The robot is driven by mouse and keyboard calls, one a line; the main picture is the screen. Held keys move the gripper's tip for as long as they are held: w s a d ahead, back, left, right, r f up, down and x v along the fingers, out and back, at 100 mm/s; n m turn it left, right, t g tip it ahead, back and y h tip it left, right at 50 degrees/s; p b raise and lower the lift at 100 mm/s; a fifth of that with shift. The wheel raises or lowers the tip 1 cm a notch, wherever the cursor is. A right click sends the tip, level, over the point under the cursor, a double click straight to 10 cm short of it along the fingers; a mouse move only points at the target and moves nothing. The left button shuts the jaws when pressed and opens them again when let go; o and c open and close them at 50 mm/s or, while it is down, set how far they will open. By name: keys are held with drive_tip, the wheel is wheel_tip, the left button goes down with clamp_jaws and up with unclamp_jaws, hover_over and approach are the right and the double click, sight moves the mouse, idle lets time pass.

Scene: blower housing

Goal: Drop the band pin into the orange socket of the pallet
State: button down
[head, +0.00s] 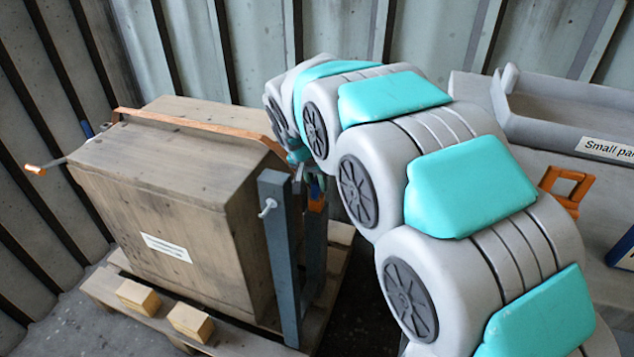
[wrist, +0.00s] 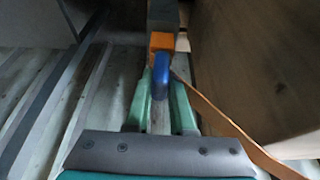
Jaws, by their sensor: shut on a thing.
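My gripper (wrist: 160,85) has green fingers and is shut on the blue band pin (wrist: 160,72). In the head view the gripper (head: 303,160) is partly hidden behind my arm, beside the crate's right side. The orange socket (wrist: 162,41) sits at a grey post (wrist: 162,16), just beyond the pin in the wrist view. A bit of orange, likely the socket (head: 317,204), shows by the rear post in the head view. Whether the pin touches the socket is unclear. The pallet (head: 240,342) lies under the crate.
A wooden crate (head: 165,200) stands on the pallet with an orange band (head: 190,122) over its top. A grey front post (head: 281,265) carries a light knob. Two wood blocks (head: 138,296) lie in front. A bench with a grey tray (head: 560,120) is at right.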

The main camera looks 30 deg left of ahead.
drive_tip(key=c, duration=0.7)
unclamp_jaws()
drive_tip(key=shift+r, duration=0.1)
